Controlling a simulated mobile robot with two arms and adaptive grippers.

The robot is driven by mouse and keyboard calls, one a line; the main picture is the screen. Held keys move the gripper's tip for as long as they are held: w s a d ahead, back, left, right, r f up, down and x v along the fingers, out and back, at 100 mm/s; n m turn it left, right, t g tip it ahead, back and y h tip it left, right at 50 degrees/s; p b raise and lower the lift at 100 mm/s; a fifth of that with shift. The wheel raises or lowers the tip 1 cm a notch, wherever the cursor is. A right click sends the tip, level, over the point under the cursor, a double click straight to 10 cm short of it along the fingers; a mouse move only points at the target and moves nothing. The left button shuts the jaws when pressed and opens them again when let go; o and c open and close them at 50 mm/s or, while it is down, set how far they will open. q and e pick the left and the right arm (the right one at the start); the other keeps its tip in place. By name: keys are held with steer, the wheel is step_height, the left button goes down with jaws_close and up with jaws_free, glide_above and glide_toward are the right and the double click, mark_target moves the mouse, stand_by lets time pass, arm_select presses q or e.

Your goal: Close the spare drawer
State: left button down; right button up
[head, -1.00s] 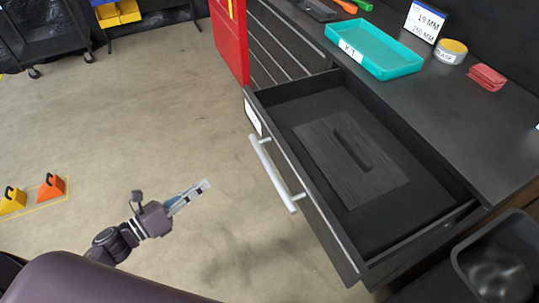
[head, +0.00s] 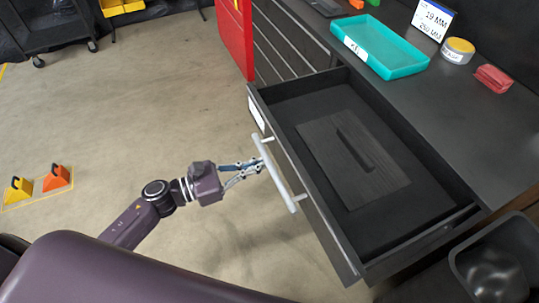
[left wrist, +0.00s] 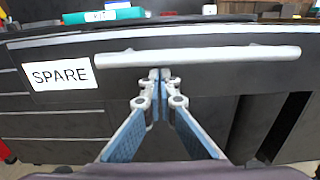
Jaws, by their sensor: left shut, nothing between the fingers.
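The spare drawer (head: 292,101) stands pulled out of the dark cabinet in the head view. A dark grey slotted insert (head: 352,158) lies in it. Its light bar handle (head: 276,172) runs along the front. In the left wrist view the drawer front (left wrist: 215,82) carries a SPARE label (left wrist: 60,75) left of the handle (left wrist: 200,57). My left gripper (head: 261,163) is shut and empty, its tips at or very near the handle; contact is unclear. In the left wrist view the shut fingertips (left wrist: 160,74) show just below the bar. My right gripper is not in view.
A teal tray (head: 385,62), a round tin (head: 457,50), a red cloth-like item (head: 493,78) and a sign (head: 432,18) sit on the cabinet top. A dark bin (head: 500,250) stands at the lower right. Orange and yellow wedges (head: 56,178) lie on open floor at left.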

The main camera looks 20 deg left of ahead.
arm_select(q)
steer(key=shift+p+x, duration=0.35)
steer(key=shift+x, duration=0.95)
